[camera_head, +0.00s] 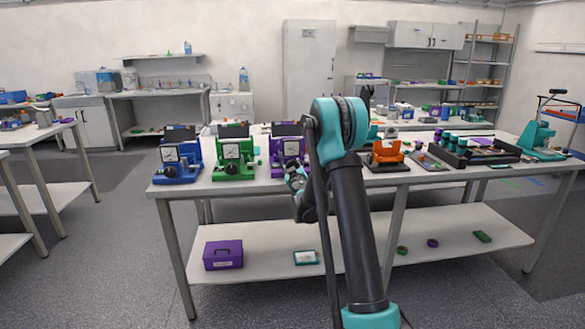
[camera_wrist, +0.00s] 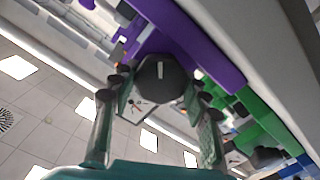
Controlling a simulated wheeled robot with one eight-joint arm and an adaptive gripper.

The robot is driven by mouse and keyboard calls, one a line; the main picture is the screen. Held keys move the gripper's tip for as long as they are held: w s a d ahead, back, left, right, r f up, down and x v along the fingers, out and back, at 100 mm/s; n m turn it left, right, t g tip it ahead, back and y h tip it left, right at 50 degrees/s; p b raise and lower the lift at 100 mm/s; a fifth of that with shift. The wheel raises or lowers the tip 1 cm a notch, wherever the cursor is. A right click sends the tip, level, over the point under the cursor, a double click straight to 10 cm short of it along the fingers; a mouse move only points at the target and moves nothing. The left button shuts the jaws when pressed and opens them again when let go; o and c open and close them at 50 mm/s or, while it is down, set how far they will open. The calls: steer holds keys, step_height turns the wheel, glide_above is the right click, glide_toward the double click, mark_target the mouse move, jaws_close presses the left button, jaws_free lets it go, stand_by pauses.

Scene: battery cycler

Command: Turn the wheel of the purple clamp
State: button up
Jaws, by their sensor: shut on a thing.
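The purple clamp (camera_head: 287,146) stands near the front edge of the table, with a gauge on its face. It also shows in the wrist view as a purple body (camera_wrist: 200,48). Its wheel (camera_wrist: 161,76) is a round black knob with a short white mark, upright in that picture. My gripper (camera_wrist: 157,90) is shut on the wheel, one finger on each side. In the head view my gripper (camera_head: 297,178) is at the front of the purple clamp, and my arm hides part of that area and the wheel.
A green clamp (camera_head: 234,152) and a blue clamp (camera_head: 178,160) stand to the left on the same table (camera_head: 345,178). An orange device (camera_head: 385,153) is to the right. A lower shelf (camera_head: 270,255) holds a purple box (camera_head: 223,254). Open floor lies in front.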

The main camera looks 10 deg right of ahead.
stand_by(0.3)
steer(key=o, duration=1.2)
steer(key=shift+s, duration=0.1)
steer(key=s, duration=1.2)
steer(key=shift+w, duration=0.1)
